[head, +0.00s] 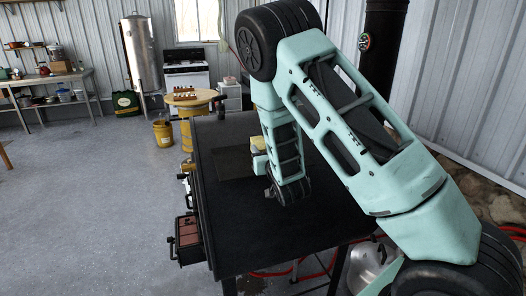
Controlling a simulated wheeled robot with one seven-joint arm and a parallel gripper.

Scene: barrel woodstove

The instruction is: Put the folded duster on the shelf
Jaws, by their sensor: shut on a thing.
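My arm reaches over a black tabletop (300,232) and bends down to a dark wrist joint just above it. My gripper (271,190) shows only in part beside this joint, low over the top. Its fingertips and most of what they hold are hidden by my own arm. A pale yellow folded piece (258,144), which looks like the duster, shows at the left edge of my forearm. I cannot see the jaws touching it. I cannot tell which surface is the shelf.
A flat dark panel (232,163) lies on the black top. A red-brown box (187,240) with handles sticks out at its left side. A black stovepipe (383,45) rises behind my arm. A round yellow table (190,97) and a yellow bucket (163,133) stand beyond. The left floor is clear.

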